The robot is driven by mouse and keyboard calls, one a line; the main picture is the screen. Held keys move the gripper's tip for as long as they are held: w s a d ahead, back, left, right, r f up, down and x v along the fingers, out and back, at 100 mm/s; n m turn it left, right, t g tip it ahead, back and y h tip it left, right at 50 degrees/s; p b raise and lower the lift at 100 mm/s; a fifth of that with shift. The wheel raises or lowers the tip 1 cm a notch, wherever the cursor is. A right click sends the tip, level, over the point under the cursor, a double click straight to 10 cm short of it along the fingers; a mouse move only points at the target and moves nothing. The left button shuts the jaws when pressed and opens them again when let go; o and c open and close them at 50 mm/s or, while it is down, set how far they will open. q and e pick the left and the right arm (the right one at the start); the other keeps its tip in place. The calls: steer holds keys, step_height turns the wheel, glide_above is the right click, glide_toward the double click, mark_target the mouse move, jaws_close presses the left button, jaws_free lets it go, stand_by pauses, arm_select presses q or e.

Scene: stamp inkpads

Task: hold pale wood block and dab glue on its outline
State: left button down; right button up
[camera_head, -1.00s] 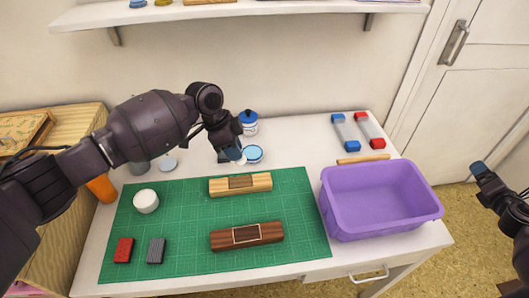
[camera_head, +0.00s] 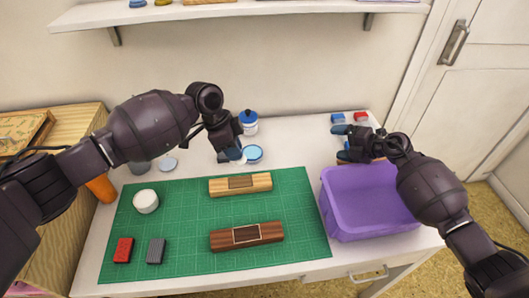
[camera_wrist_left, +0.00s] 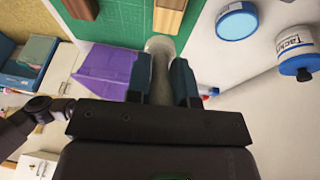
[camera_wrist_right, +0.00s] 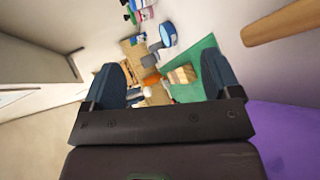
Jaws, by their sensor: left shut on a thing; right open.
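The pale wood block (camera_head: 226,187), with a darker rectangle inlaid in its top, lies flat on the green mat (camera_head: 185,220). Its end also shows in the left wrist view (camera_wrist_left: 166,20). My left gripper (camera_head: 232,150) is shut on a grey stick-like tool (camera_wrist_left: 160,75) with a pale rounded tip, above the table beside the blue round dish (camera_head: 253,153). The glue jar (camera_head: 248,122) with a blue lid stands behind; its label reads "Tack…" in the left wrist view (camera_wrist_left: 296,45). My right gripper (camera_head: 350,141) is open and empty behind the purple bin.
The purple bin (camera_head: 345,215) stands at the table's right. A dark wood block (camera_head: 247,236), a white round pot (camera_head: 146,200), a red block (camera_head: 123,250) and a grey block (camera_head: 156,250) sit on the mat. A wooden rod (camera_wrist_right: 285,22) lies near my right gripper.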

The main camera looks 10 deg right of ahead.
steer(key=a+f+m+g+h, duration=0.2)
steer(key=a+g, duration=0.5)
steer(key=a, duration=0.7)
step_height(320, 180, up, 4)
steer(key=m+g+h, duration=0.2)
steer(key=m+h, duration=0.5)
glide_above(265, 179)
step_height(265, 179, down, 12)
steer(key=shift+a+f, duration=0.1)
steer(key=shift+f, duration=0.1)
steer(key=c, duration=1.1)
